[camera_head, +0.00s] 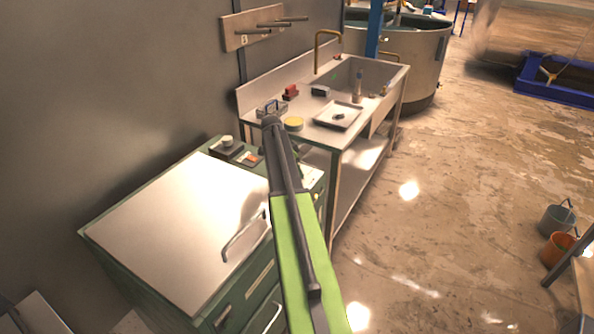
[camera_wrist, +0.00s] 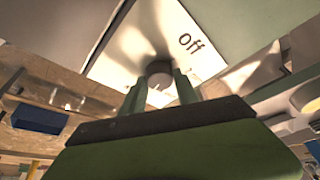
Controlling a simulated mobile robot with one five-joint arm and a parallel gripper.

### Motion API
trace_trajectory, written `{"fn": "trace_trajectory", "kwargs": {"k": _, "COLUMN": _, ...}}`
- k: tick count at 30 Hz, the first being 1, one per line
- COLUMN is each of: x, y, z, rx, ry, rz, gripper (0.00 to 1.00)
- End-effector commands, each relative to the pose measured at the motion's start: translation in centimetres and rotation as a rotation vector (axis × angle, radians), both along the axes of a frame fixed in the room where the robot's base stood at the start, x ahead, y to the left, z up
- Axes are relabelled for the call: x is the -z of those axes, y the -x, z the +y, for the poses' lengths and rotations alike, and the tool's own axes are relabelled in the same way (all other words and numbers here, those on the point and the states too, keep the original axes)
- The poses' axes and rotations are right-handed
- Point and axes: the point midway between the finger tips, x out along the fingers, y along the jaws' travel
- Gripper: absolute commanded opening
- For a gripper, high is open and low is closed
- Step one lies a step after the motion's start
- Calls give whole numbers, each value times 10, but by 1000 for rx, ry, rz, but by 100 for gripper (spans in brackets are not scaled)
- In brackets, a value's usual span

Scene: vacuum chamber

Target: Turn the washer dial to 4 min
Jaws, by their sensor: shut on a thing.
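The plate bears the word "off", seen tilted, to the upper right of the knob. My gripper (camera_wrist: 160,84) has its two green fingers on either side of the knob, shut on it. No "4 min" mark is readable, and I cannot tell the dial's setting. In the head view my own arm covers the dial and most of the gripper. A white panel (camera_head: 311,177) shows just right of the arm's far end.
A green cabinet (camera_head: 175,210) with a pale top and a curved handle (camera_head: 243,238) stands left of my arm. A steel sink bench (camera_head: 292,108) with a tray (camera_head: 339,115) stands beyond. Buckets (camera_head: 556,220) stand at the right. The middle floor is clear.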

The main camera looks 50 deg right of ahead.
Motion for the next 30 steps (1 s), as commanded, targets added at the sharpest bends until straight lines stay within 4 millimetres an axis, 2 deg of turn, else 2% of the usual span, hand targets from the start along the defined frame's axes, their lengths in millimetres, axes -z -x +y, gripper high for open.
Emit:
{"fn": "trace_trajectory", "kwargs": {"k": 12, "x": 0, "y": -2, "z": 1, "rx": 182, "ry": -3, "rz": -2, "gripper": 0}}
{"fn": "trace_trajectory", "kwargs": {"k": 29, "x": 0, "y": -2, "z": 1, "rx": 207, "ry": -3, "rz": -3, "gripper": 0}}
{"fn": "trace_trajectory", "kwargs": {"k": 30, "x": 0, "y": -2, "z": 1, "rx": 207, "ry": -3, "rz": -3, "gripper": 42}}
